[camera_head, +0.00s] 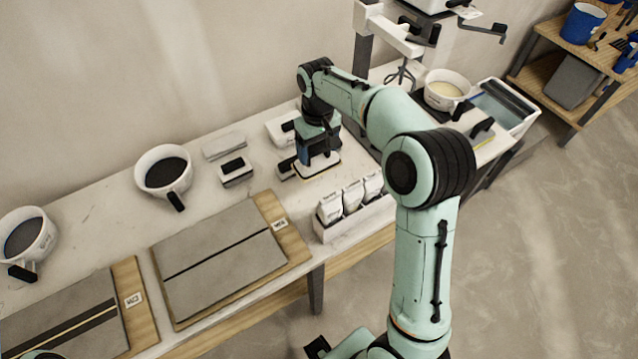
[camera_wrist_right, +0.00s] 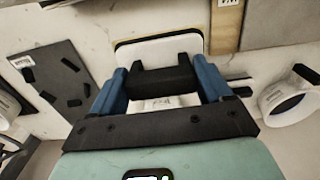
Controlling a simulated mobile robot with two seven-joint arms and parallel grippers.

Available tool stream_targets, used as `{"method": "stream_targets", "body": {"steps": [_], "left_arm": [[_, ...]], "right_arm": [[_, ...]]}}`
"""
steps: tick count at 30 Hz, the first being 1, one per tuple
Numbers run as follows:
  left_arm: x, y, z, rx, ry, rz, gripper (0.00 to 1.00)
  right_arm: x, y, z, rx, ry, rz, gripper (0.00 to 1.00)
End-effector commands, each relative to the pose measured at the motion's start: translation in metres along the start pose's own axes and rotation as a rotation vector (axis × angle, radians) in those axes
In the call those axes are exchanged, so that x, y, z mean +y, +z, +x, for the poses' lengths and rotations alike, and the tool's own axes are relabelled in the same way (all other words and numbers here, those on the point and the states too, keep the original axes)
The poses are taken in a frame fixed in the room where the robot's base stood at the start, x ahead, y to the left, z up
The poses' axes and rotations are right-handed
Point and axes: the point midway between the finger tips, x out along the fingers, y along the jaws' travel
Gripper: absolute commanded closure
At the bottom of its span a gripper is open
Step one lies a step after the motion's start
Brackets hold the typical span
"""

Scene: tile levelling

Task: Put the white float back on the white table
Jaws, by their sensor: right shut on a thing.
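The white float (camera_head: 322,168) is a flat white plate with a dark handle, below my right gripper (camera_head: 318,148) at the middle of the white table (camera_head: 112,215). In the right wrist view, the blue fingers of my right gripper (camera_wrist_right: 162,82) are shut on the dark handle, with the float's white plate (camera_wrist_right: 160,48) beyond them. The float lies flat over the table top; whether it touches the top cannot be told. The gripper and wrist hide part of the handle in the head view. My left gripper is not seen.
Grey-covered boards (camera_head: 225,255) lie to the left. A white bucket (camera_head: 163,170), small blocks (camera_head: 236,172) and another bucket (camera_head: 28,235) stand behind them. A blue-lined tub (camera_head: 505,105) stands right.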

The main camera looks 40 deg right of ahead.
Motion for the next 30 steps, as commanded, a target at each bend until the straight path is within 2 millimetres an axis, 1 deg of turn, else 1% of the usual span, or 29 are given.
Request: {"method": "stream_targets", "body": {"steps": [1,3,6,9,12,17,20,24,26,30], "left_arm": [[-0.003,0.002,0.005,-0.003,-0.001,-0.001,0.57],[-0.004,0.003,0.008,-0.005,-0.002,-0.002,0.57],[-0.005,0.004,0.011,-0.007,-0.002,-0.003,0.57],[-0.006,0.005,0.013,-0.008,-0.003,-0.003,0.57],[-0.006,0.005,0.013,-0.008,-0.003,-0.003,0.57],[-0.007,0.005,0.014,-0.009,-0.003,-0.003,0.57],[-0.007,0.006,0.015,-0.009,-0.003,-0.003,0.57],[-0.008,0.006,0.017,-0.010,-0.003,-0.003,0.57],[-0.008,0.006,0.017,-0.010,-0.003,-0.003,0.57],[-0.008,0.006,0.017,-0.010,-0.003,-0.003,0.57]], "right_arm": [[0.001,0.002,0.018,-0.005,0.000,0.001,0.66],[0.001,0.002,0.037,-0.006,0.000,0.002,0.66],[0.001,0.002,0.061,-0.005,0.000,0.001,0.66],[0.001,0.001,0.081,-0.002,0.000,0.001,0.66],[0.001,0.000,0.092,0.000,0.000,0.001,0.66],[0.001,-0.001,0.101,0.002,0.000,0.001,0.66],[0.000,0.000,0.114,-0.001,0.000,0.001,0.66],[0.001,0.000,0.136,-0.001,0.000,0.001,0.66],[0.001,0.000,0.140,0.000,0.000,0.001,0.66],[0.001,-0.001,0.140,0.003,0.000,0.001,0.66]]}}
